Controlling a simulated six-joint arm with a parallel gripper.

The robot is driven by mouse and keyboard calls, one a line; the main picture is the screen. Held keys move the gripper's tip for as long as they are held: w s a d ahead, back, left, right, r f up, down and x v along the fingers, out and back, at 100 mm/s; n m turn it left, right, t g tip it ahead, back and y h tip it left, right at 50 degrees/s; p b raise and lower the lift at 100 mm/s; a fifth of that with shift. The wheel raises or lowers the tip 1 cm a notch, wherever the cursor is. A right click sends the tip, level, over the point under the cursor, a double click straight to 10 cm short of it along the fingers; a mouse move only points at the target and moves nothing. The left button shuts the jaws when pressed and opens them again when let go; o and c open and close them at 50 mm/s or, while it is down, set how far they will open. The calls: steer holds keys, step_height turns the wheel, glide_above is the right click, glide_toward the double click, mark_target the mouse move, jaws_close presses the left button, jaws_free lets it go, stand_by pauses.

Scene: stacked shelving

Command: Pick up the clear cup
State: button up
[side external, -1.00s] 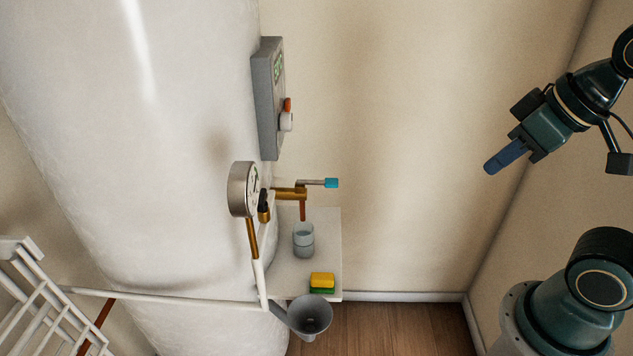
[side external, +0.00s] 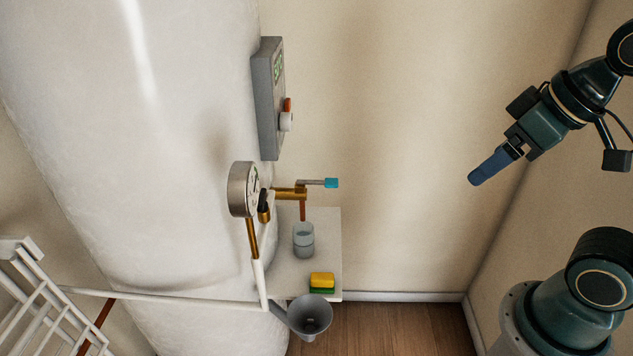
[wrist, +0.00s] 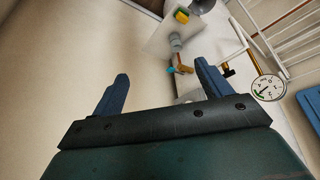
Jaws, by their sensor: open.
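The clear cup (side external: 303,240) stands upright on a small white shelf (side external: 325,222), under a brass tap (side external: 290,193) with a blue-tipped lever (side external: 331,183). In the wrist view the cup (wrist: 176,39) is small, far off beyond the fingers, near the blue lever tip. My gripper (side external: 474,180) is in the upper right of the side view, well to the right of the cup and above it. In the wrist view its two blue fingers (wrist: 162,75) are spread apart with nothing between them.
A yellow and green sponge (side external: 322,282) lies on the shelf in front of the cup. A grey funnel (side external: 310,316) is below the shelf edge. A round gauge (side external: 243,189) and a white tank (side external: 150,150) stand left. A white rack (side external: 45,300) is lower left. Open air separates gripper and shelf.

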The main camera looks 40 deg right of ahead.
steer(key=w+f+n+g+y, duration=0.15)
steer(key=w+f+n, duration=0.3)
steer(key=w, duration=0.75)
steer(key=w+f+n+g+y, duration=0.1)
steer(key=w+f+n+y, duration=0.4)
steer(key=w, duration=0.7)
steer(key=w+d+f+n+y, duration=0.1)
steer(key=w+f, duration=0.2)
steer(key=f, duration=0.3)
steer(key=w+d+f+n+y, duration=0.1)
steer(key=w+d+f, duration=0.1)
steer(key=w+f, duration=0.35)
steer(key=t+y, duration=0.3)
glide_toward(304, 240)
steer(key=d+f, duration=0.2)
steer(key=d, duration=0.3)
steer(key=shift+w+f+n+y, duration=0.15)
steer(key=shift+f+n+y, duration=0.25)
steer(key=shift+f, duration=0.25)
steer(key=shift+a, duration=0.1)
steer(key=x, duration=0.7)
steer(key=shift+w+a+f, duration=0.4)
steer(key=shift+w+a, duration=0.05)
steer(key=shift+a, duration=0.2)
